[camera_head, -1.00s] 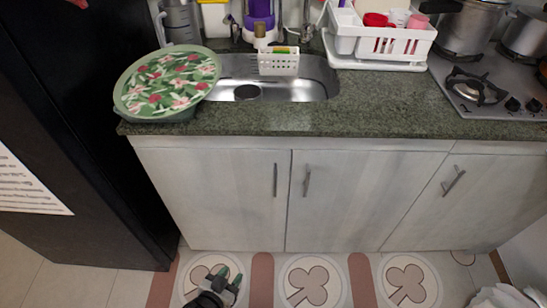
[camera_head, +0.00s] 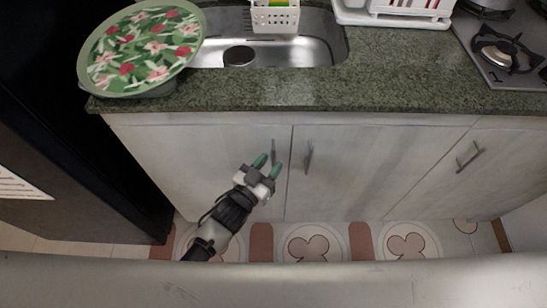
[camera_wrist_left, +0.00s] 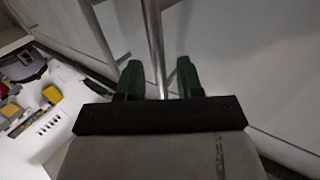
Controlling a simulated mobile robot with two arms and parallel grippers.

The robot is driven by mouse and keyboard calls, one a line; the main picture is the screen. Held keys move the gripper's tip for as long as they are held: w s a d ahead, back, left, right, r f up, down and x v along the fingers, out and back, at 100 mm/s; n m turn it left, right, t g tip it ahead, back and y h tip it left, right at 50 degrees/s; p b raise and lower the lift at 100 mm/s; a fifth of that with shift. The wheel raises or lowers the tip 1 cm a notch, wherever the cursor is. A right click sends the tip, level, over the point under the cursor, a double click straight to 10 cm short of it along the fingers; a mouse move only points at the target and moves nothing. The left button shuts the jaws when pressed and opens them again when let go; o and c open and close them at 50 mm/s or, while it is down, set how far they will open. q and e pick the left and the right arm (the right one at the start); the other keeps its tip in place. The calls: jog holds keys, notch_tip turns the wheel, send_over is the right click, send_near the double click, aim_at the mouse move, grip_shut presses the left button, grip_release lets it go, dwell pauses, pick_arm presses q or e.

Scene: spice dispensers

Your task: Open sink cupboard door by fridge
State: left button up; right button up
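The pale grey sink cupboard door (camera_head: 190,160) by the fridge is shut. Its upright metal bar handle (camera_head: 273,148) is near the door's right edge, with its lower part hidden by my left gripper. My left gripper (camera_head: 268,165), with green fingertips, is at this handle. In the left wrist view the handle (camera_wrist_left: 154,40) runs between the two spread fingers (camera_wrist_left: 159,80), with gaps on both sides. The gripper is open, not clamped on the bar. My right gripper is in neither current view.
The black fridge (camera_head: 60,130) stands left of the cupboard. A second door (camera_head: 350,170) with its own handle (camera_head: 308,156) is just to the right. Above are the green counter (camera_head: 300,92), the sink (camera_head: 310,50) and a floral tray (camera_head: 145,50) overhanging the counter edge.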

pick_arm(q)
jog(key=shift+x, duration=1.1)
grip_shut()
